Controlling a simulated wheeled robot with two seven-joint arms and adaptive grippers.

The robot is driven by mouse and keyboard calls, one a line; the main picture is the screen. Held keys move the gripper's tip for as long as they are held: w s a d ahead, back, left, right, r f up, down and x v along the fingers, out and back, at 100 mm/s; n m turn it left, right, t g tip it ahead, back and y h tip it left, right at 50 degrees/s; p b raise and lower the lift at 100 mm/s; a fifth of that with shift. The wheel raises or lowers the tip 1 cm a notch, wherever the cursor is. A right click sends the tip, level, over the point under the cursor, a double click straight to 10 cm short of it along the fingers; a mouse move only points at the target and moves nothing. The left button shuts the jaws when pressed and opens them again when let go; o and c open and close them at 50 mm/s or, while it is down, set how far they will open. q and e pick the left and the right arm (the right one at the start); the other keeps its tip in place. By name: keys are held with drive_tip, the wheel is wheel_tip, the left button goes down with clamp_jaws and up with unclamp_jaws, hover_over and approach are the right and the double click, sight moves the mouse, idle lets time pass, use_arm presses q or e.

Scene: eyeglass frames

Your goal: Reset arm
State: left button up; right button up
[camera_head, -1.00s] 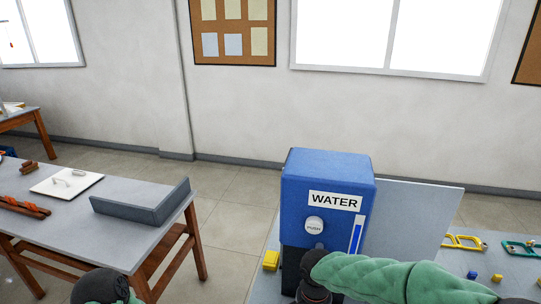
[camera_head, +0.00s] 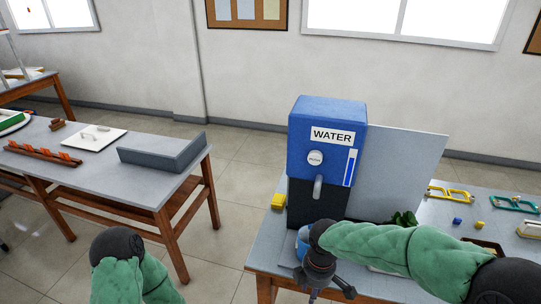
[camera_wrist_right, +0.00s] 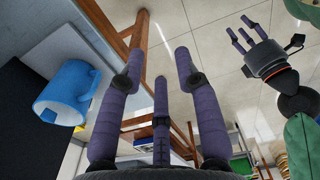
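My right gripper (camera_head: 318,285) is at the front edge of the water table. In the right wrist view its purple fingers (camera_wrist_right: 160,70) are spread apart with nothing between them. A blue mug (camera_head: 302,243) stands below the water dispenser (camera_head: 327,150), partly hidden by my right arm. In the right wrist view the mug (camera_wrist_right: 68,92) is left of the fingers and apart from them. My left arm (camera_head: 125,265) shows at the lower left of the head view, its fingers hidden. In the right wrist view the left gripper (camera_wrist_right: 245,35) has its fingers spread and is empty.
A grey panel (camera_head: 400,185) stands behind the dispenser. Yellow frames (camera_head: 450,193) and green frames (camera_head: 514,203) lie to the right. A second table (camera_head: 80,175) stands left, with clear floor between.

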drive_tip(key=s+f+m+y, duration=0.1)
drive_tip(key=s+f+m, duration=0.3)
drive_tip(key=f, duration=0.5)
drive_tip(key=s+a+f+m+y, duration=0.1)
drive_tip(key=s+f+m, duration=0.3)
drive_tip(key=f+m, duration=0.4)
drive_tip(key=s+f+m+y, duration=0.1)
drive_tip(key=s+f+m, duration=0.4)
drive_tip(key=f, duration=0.5)
drive_tip(key=shift+a+f+m+t+y, duration=0.2)
drive_tip(key=shift+a+m+t+y, duration=0.1)
drive_tip(key=shift+m, duration=0.5)
